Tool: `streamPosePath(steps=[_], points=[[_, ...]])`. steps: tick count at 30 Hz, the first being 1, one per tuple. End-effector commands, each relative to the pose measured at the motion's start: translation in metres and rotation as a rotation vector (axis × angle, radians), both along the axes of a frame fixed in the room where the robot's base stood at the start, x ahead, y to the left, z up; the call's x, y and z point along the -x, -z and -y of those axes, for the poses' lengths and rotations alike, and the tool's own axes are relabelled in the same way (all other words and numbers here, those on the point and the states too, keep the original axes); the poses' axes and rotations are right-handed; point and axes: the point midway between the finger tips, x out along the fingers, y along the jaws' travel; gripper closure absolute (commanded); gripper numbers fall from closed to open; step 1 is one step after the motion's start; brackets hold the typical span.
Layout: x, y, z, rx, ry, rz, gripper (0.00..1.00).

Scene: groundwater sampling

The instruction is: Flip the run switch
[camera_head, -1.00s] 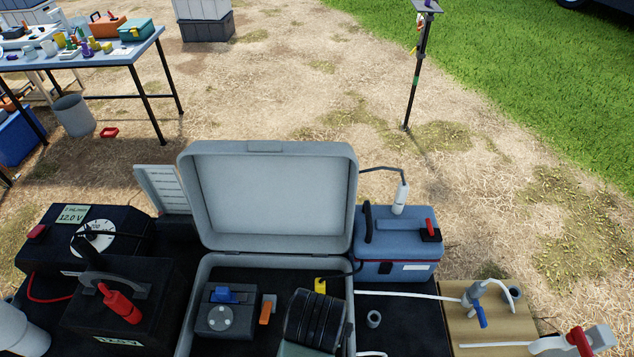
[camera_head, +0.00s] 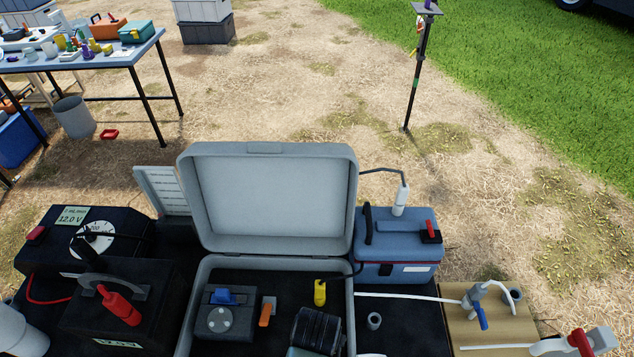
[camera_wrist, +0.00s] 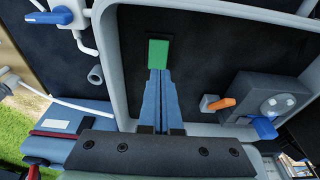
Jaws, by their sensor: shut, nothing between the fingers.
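Which part is the run switch is not certain. A red rocker (camera_head: 37,233) sits on the left end of the black control box (camera_head: 125,222), which has a dial and a 12.0 V display. An orange lever (camera_head: 266,311) stands inside the open grey case and also shows in the wrist view (camera_wrist: 222,103). A red lever (camera_head: 430,228) is on top of the blue box (camera_head: 398,255). In the head view the fingertips are not clear.
The grey case (camera_head: 266,147) has its lid upright behind it. A black box with a red handle (camera_head: 120,306) stands left. Tubing and a valve board (camera_head: 500,332) lie right.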

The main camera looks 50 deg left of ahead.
Motion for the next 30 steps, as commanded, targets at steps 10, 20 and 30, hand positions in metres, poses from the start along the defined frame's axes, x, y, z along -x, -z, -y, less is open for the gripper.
streamPosePath(steps=[10, 20, 30], points=[[-0.004, 0.034, -0.005, 0.000, 0.000, 0.000, 1.00], [-0.005, 0.036, -0.005, 0.000, 0.000, 0.001, 1.00], [-0.005, 0.041, -0.008, 0.036, 0.000, -0.033, 1.00]])
